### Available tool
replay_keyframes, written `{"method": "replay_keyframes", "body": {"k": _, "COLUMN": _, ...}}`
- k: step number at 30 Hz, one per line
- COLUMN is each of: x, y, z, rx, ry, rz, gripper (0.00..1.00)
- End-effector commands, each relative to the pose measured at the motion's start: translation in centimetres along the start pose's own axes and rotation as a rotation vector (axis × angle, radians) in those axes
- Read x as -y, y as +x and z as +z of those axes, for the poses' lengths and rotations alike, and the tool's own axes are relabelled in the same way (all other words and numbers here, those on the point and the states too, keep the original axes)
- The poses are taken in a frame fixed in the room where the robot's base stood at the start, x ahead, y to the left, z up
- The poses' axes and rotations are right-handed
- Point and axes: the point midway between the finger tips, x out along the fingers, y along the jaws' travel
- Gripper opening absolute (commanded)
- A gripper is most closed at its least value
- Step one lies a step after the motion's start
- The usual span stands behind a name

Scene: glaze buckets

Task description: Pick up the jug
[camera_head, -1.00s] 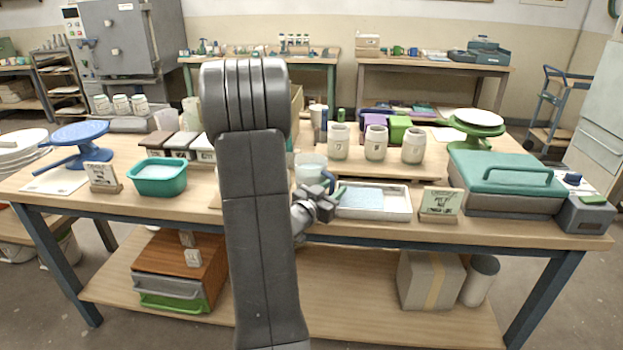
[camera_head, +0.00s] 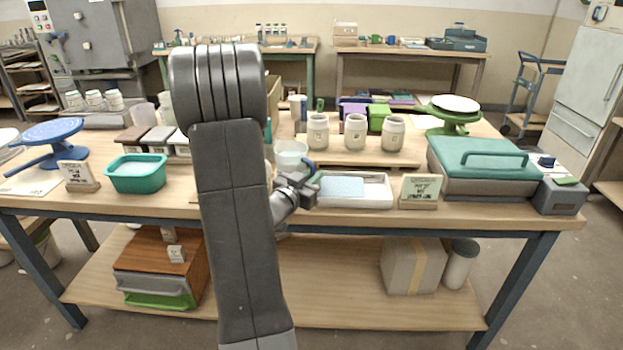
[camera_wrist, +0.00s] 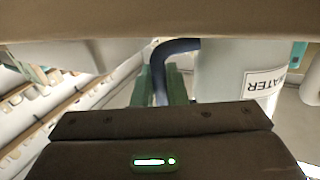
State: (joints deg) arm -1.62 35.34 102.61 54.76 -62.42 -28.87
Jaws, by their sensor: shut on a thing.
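The jug (camera_head: 290,153) is a pale, translucent vessel with a blue handle (camera_head: 310,168). In the head view it is just right of my arm, at the table's front half, left of a white tray. In the wrist view the jug (camera_wrist: 225,75) fills the upper right, with an upside-down WATER label. Its blue handle (camera_wrist: 158,75) runs down between my green fingertips. My gripper (camera_head: 308,184) is shut on the handle. My arm hides part of the table left of the jug. I cannot tell whether the jug's base touches the table.
The white tray (camera_head: 378,203) and a sign (camera_head: 420,190) stand right of the jug. Several lidded jars (camera_head: 355,133) stand behind on a board. A teal tub (camera_head: 137,185) is at the left, and a teal-lidded case (camera_head: 480,190) is at the right.

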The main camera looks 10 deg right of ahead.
Motion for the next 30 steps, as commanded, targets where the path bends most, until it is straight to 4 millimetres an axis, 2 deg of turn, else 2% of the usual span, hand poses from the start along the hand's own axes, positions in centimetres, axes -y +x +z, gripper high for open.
{"method": "replay_keyframes", "body": {"k": 18, "x": 0.5, "y": 0.0, "z": -6.0, "rx": -0.006, "ry": 0.004, "rz": 0.0, "gripper": 0.0}}
{"method": "replay_keyframes", "body": {"k": 30, "x": 0.6, "y": 0.0, "z": -8.4, "rx": -0.004, "ry": 0.002, "rz": 0.0, "gripper": 0.0}}
